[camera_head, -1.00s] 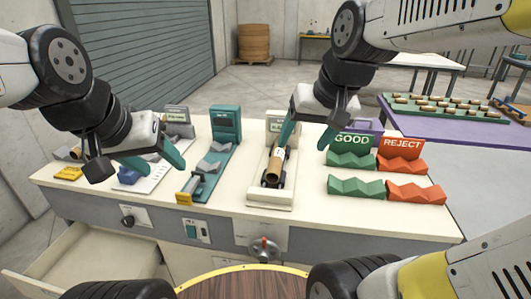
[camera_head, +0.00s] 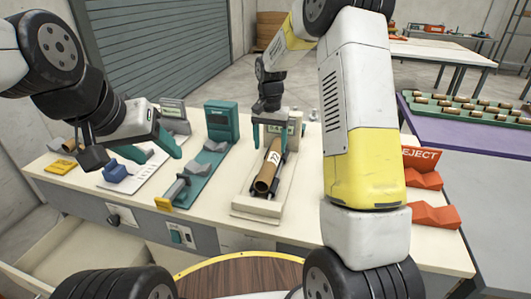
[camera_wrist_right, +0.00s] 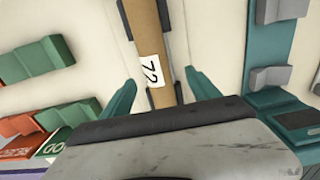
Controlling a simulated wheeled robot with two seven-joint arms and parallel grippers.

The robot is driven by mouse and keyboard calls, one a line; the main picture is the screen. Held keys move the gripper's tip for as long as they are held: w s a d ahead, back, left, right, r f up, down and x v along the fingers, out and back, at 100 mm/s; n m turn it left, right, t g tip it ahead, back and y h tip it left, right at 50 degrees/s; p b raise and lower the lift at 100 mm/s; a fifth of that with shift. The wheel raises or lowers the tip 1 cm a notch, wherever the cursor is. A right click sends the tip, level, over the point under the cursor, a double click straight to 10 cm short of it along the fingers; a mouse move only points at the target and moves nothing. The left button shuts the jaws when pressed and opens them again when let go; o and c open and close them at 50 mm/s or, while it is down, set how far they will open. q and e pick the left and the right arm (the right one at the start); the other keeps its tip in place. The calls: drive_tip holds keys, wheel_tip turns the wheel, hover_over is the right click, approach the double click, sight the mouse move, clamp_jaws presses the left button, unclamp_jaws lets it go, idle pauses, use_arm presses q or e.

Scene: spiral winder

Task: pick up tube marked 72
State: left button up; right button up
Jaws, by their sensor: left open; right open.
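The brown tube marked 72 (camera_head: 266,172) lies lengthwise on a dark cradle on a pale device on the bench. Its white label with 72 also shows in the right wrist view (camera_wrist_right: 150,72). My right gripper (camera_head: 272,137) is open over the far end of the tube. In the right wrist view its teal fingers (camera_wrist_right: 162,92) stand on either side of the tube, apart from it. My left gripper (camera_head: 150,146) is open and empty above the left part of the bench.
A teal device (camera_head: 205,160) stands left of the tube's device. Red reject cradles (camera_head: 432,215) are at the right; my right arm hides the green ones in the head view. A purple table (camera_head: 480,128) holds several tubes. An open drawer (camera_head: 75,245) is at front left.

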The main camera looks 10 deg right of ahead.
sight(272, 156)
drive_tip(key=f, duration=0.6)
drive_tip(key=shift+s+d+f, duration=0.2)
drive_tip(key=shift+d, duration=0.05)
drive_tip(key=shift+c, duration=0.2)
drive_tip(key=c, duration=1.5)
